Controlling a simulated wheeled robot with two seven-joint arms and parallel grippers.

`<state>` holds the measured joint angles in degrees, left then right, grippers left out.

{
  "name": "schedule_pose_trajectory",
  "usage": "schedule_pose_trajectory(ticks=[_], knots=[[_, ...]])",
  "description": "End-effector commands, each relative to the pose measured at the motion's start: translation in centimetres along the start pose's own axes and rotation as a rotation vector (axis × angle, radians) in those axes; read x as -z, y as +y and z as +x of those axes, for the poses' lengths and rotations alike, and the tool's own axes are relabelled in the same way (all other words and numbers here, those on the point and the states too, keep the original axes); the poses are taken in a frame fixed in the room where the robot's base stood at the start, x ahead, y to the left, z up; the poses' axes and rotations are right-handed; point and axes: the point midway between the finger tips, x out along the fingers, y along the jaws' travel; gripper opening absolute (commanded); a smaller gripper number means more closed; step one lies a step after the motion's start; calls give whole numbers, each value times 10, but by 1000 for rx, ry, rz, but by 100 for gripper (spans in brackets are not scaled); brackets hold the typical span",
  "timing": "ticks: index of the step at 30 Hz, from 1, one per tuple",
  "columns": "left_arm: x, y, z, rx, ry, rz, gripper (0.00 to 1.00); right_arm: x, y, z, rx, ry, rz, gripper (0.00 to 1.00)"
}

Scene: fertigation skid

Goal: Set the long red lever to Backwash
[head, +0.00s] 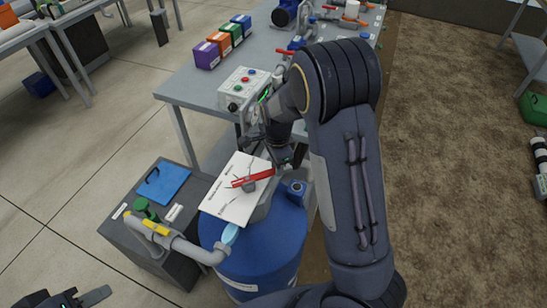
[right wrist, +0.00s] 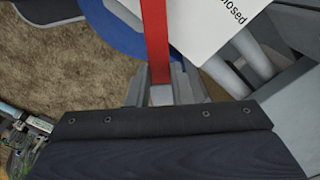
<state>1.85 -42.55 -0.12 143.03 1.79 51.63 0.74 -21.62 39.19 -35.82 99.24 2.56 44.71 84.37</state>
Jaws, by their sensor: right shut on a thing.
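The long red lever (head: 250,178) sits on a hub over a white label plate (head: 232,200) on top of the blue tank (head: 262,248). Its free end points right and slightly up in the head view. My right gripper (head: 283,165) is shut on that end. In the right wrist view the red lever (right wrist: 155,40) runs down between my right gripper's two fingers (right wrist: 160,92). The word "Closed" shows on the plate beside it; the other markings are too small to read, so I cannot tell the lever's setting. My left gripper (head: 82,298) is partly cut off at the bottom left, away from the lever.
A grey cabinet (head: 130,225) with a blue pad (head: 163,183) and a green-knobbed valve stands left of the tank. A grey pipe with a yellow handle (head: 147,224) runs to the tank. A control box (head: 243,88) and coloured boxes stand on the table behind.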

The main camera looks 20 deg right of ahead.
Motion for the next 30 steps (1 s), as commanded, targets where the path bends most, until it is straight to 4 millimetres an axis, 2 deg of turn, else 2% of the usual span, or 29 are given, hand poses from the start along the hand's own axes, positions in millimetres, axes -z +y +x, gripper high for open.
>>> schedule_pose_trajectory(ticks=[6, 15, 30], knots=[[6, 6, -12, 0, 0, 0, 38, -2, 16, -3, -2, 1, 170, 0], [11, 10, -22, 0, 0, 0, 38, -5, 30, -2, 0, 1, 333, 0], [13, 12, -25, 0, 0, 0, 38, -7, 35, 0, 1, 0, 395, 0]])
